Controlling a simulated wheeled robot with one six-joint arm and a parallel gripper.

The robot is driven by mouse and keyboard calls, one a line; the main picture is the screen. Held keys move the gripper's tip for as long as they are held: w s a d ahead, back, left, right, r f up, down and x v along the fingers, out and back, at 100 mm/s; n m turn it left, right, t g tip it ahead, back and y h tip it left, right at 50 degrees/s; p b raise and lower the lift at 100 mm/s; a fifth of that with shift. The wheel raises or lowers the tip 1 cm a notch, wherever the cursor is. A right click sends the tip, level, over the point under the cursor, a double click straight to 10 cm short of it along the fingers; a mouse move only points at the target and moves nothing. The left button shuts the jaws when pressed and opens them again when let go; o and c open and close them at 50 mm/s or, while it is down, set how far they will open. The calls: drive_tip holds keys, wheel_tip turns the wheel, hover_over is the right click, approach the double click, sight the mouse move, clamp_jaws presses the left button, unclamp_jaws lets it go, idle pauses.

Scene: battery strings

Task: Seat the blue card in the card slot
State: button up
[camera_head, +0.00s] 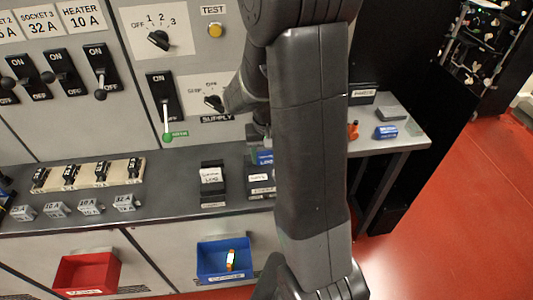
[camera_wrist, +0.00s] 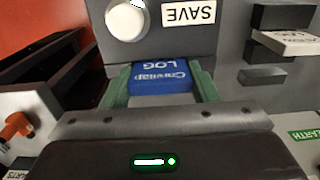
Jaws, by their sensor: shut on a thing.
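The blue card (camera_wrist: 160,78), with white lettering ending in LOG, sits between the two green fingers of my gripper (camera_wrist: 160,88), which is shut on it. The card's far edge is close against a grey block with a white round button and a SAVE label (camera_wrist: 188,12). The slot opening itself is not clearly visible, so I cannot tell how far the card is in it. In the head view the blue card (camera_head: 265,157) shows just above a labelled dark block (camera_head: 261,186) on the shelf, and my arm hides most of the gripper.
A dark holder with a white label (camera_head: 211,176) stands left of the block. A side table (camera_head: 405,140) at right holds a blue item (camera_head: 386,132) and an orange piece (camera_head: 353,130). Red (camera_head: 87,272) and blue (camera_head: 225,262) bins hang below. Switch levers line the panel.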

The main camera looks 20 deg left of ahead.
sight(266, 152)
drive_tip(key=shift+f, duration=0.2)
drive_tip(key=o, duration=1)
drive_tip(key=shift+r, duration=0.1)
wheel_tip(266, 152, up, 12)
drive_tip(key=shift+r, duration=0.15)
drive_tip(key=shift+f, duration=4.7)
drive_tip(key=shift+f, duration=0.15)
